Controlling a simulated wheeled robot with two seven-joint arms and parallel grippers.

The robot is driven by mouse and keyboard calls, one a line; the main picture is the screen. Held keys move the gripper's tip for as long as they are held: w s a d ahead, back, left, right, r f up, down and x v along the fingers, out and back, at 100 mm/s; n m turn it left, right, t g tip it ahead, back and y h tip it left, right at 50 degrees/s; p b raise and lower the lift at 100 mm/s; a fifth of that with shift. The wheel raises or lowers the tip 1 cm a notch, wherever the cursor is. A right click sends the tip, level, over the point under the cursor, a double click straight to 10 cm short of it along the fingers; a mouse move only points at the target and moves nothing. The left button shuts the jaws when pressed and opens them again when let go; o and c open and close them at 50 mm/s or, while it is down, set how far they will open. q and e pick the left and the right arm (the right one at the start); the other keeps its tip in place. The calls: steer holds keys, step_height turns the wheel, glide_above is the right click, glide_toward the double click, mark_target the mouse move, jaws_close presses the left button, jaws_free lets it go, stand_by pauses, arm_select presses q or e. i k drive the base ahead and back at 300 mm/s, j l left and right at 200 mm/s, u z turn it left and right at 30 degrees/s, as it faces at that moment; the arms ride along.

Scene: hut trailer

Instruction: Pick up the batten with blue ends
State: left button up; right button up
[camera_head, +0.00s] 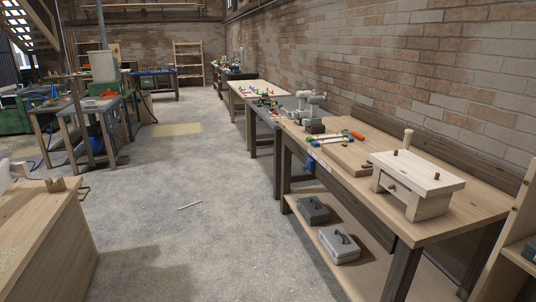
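I cannot pick out a batten with blue ends for certain. A short pale wooden stick (189,205) lies alone on the concrete floor near the middle; it is too small to tell the colour of its ends. Some slim bars (330,138) with green and blue parts lie on the long workbench at the right, too small to make out clearly. Neither of my grippers shows in the head view.
The right workbench (450,226) carries a small wooden stand (425,171) and a grey machine (313,108). Grey toolboxes (338,244) sit on its lower shelf. A wooden bench (45,235) stands at near left. The floor between (150,235) is mostly clear.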

mark_target(348, 139)
steer(key=i+j, duration=0.1)
steer(key=i, duration=1.2)
steer(key=i+j+z, duration=0.1)
steer(key=i, duration=0.55)
